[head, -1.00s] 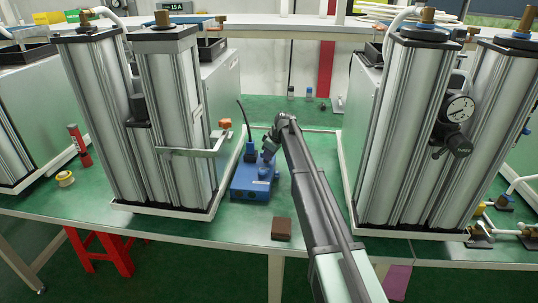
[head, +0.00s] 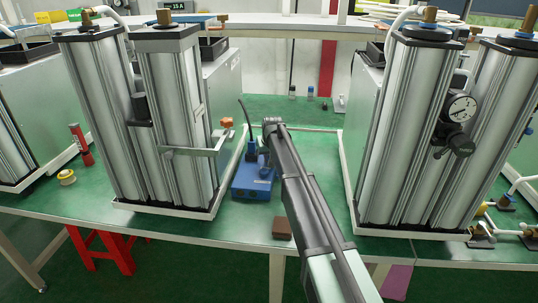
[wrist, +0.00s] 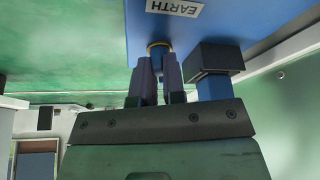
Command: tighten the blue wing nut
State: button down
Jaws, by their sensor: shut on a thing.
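The blue box (head: 252,184) stands on the green bench between the two column units. In the wrist view the box (wrist: 240,20) fills the top and bears a label reading EARTH. A brass collar (wrist: 158,45) sticks out of it, with the blue wing nut (wrist: 160,54) just below. My gripper (wrist: 159,65) has its two dark fingers shut on the wing nut, which they partly cover. In the head view my wrist and arm hide the fingers and the nut.
A black-topped blue plug (wrist: 216,75) stands close right of my fingers. A black cable (head: 243,112) rises from the box. The right columns (head: 400,130) flank my arm. A brown block (head: 282,227) lies at the bench front.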

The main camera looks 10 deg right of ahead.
jog(key=shift+a+m+h, duration=0.15)
jog(key=shift+m+h, duration=0.25)
jog(key=shift+m, duration=0.65)
jog(key=shift+a+m+h, duration=0.1)
jog(key=shift+m+h, duration=0.3)
jog(key=shift+m, duration=0.65)
jog(key=c, duration=1.2)
grip_release()
jog(key=shift+r, duration=0.1)
jog(key=p+v, duration=1)
jog(key=shift+r, duration=0.3)
